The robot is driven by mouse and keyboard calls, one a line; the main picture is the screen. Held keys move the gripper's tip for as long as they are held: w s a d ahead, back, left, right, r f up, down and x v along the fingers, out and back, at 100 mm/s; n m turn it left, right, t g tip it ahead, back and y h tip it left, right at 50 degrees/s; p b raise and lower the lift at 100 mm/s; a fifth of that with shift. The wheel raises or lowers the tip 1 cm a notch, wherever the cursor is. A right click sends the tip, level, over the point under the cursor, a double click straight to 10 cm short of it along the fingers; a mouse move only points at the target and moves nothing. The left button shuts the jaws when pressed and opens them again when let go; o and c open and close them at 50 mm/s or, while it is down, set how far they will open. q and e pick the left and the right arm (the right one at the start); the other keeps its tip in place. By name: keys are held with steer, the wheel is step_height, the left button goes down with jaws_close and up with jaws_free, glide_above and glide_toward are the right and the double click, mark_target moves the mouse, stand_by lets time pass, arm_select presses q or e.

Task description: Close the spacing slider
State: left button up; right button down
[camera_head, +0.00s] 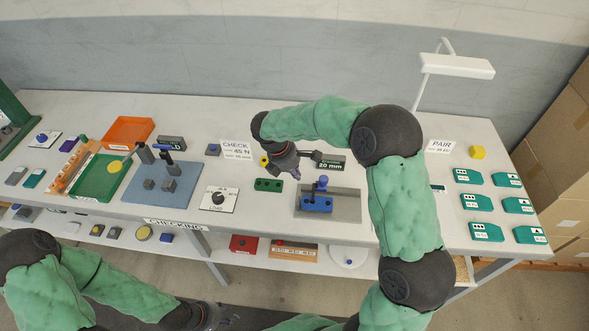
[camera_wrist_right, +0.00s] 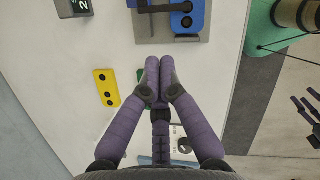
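The spacing device is a blue block (camera_head: 316,204) with a knob, sitting on a grey plate (camera_head: 346,206) in the head view. Its dark "20 mm" sign (camera_head: 331,165) is behind it. The block (camera_wrist_right: 186,16) also shows at the top of the right wrist view. Which part of it slides, and how far, is too small to tell. My right gripper (camera_head: 296,173) hangs above the table, left of and behind the block. In the right wrist view its purple fingers (camera_wrist_right: 159,64) are together and empty, short of the plate. My left gripper (camera_head: 228,322) is low at the bottom edge, partly cut off.
A green holed piece (camera_head: 268,185) and a yellow one (camera_wrist_right: 106,88) lie near my right gripper. A white dial plate (camera_head: 219,199) is left of them. Teal cards (camera_head: 486,232) lie at the right. A lamp (camera_head: 457,66) stands behind. My right arm covers the table right of the plate.

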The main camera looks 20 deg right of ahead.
mark_target(316, 186)
steer(key=b+x, duration=0.1)
steer(key=x, duration=0.6)
steer(key=shift+d+r, duration=0.15)
steer(key=shift+d, duration=1.05)
steer(key=shift+s+d+b, duration=0.15)
steer(key=shift+d+b, duration=0.15)
steer(key=shift+d, duration=0.3)
steer(key=s+d, duration=0.1)
steer(key=d, duration=0.2)
steer(key=s+d+p, duration=0.1)
steer(key=s+d, duration=0.1)
steer(key=d, duration=0.1)
steer(key=s+d+p, duration=0.1)
steer(key=s+d, duration=0.1)
steer(key=d, duration=0.1)
steer(key=shift+s, duration=0.25)
steer(key=shift+s+d, duration=0.25)
steer(key=shift+d, duration=0.15)
steer(key=shift+a, duration=0.1)
